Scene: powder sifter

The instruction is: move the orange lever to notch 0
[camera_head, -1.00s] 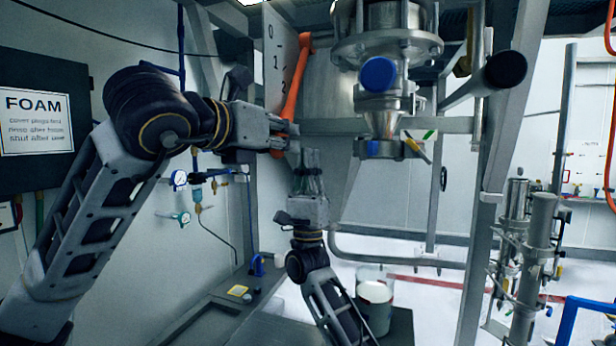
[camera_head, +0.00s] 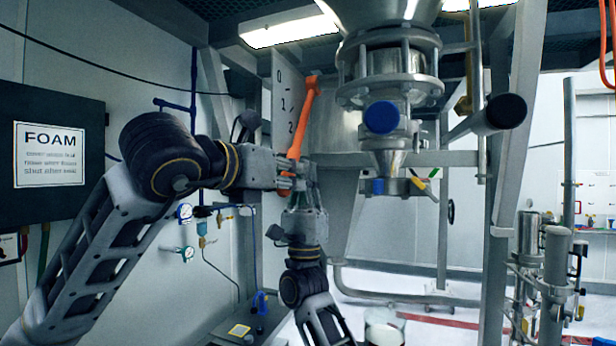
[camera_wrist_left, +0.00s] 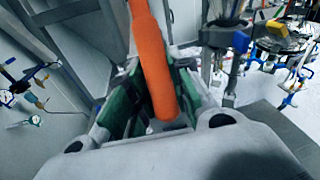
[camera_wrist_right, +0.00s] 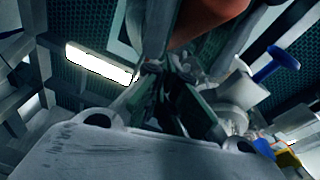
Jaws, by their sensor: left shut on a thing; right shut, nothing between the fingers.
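The orange lever (camera_head: 302,117) hangs from its upper end, slanting down and slightly left, in front of a pale plate (camera_head: 283,84) marked 0, 1, 2 from top down. Its lower shaft passes close to the 2; I cannot tell the exact notch. My left gripper (camera_head: 290,178) is shut on the lever's lower end. The left wrist view shows the orange handle (camera_wrist_left: 155,65) between the green finger pads. My right gripper (camera_head: 303,180) is shut and empty, upright just below and right of the handle. An orange part of the lever (camera_wrist_right: 205,20) shows above it in the right wrist view.
A metal sifter outlet with a blue round cap (camera_head: 382,117) hangs just right of the lever. A steel post (camera_head: 515,130) stands further right. A black panel with a FOAM sign (camera_head: 48,154) is at left. A tub of white powder (camera_head: 384,330) stands low in front.

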